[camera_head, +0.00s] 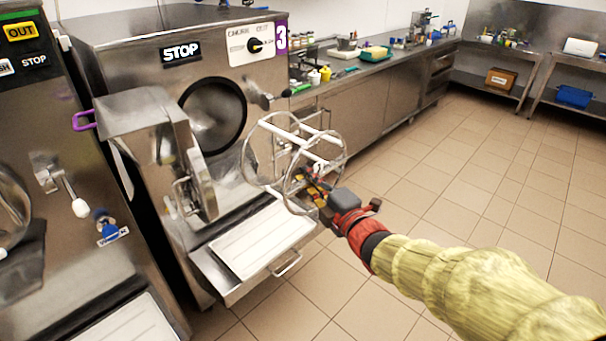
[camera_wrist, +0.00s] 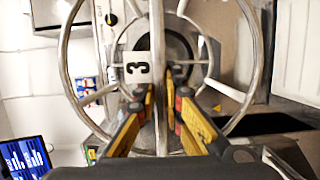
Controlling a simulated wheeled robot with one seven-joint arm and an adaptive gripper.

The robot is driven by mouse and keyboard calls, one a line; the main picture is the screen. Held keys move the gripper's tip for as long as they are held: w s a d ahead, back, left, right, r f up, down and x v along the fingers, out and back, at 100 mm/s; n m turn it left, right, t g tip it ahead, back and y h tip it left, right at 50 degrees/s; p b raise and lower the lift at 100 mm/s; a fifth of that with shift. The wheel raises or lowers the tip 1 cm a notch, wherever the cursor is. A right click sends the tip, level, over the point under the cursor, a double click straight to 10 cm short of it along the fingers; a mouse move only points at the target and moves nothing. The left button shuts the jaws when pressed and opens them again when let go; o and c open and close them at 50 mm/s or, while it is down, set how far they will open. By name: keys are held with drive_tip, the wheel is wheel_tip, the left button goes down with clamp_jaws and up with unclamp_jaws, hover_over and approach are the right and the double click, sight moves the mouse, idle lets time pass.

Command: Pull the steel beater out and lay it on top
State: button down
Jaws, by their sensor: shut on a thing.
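The steel beater (camera_head: 283,134), an open frame of rings and bars, is out in the air to the right of the freezer's dark round barrel opening (camera_head: 213,115). My gripper (camera_head: 316,186) is shut on it at its near ring. The freezer numbered 3 has a flat steel top (camera_head: 130,22), only partly in view. Its hinged door (camera_head: 150,125) stands open to the left.
A shelf with a white tray (camera_head: 262,240) juts out below the opening. Another freezer (camera_head: 60,180) stands close on the left. A counter with bottles and tubs (camera_head: 375,75) runs behind. The tiled floor to the right is clear.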

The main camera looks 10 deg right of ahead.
drive_tip(key=s+d+p, duration=0.1)
drive_tip(key=s+d, duration=0.4)
drive_tip(key=s, duration=0.2)
idle(0.8)
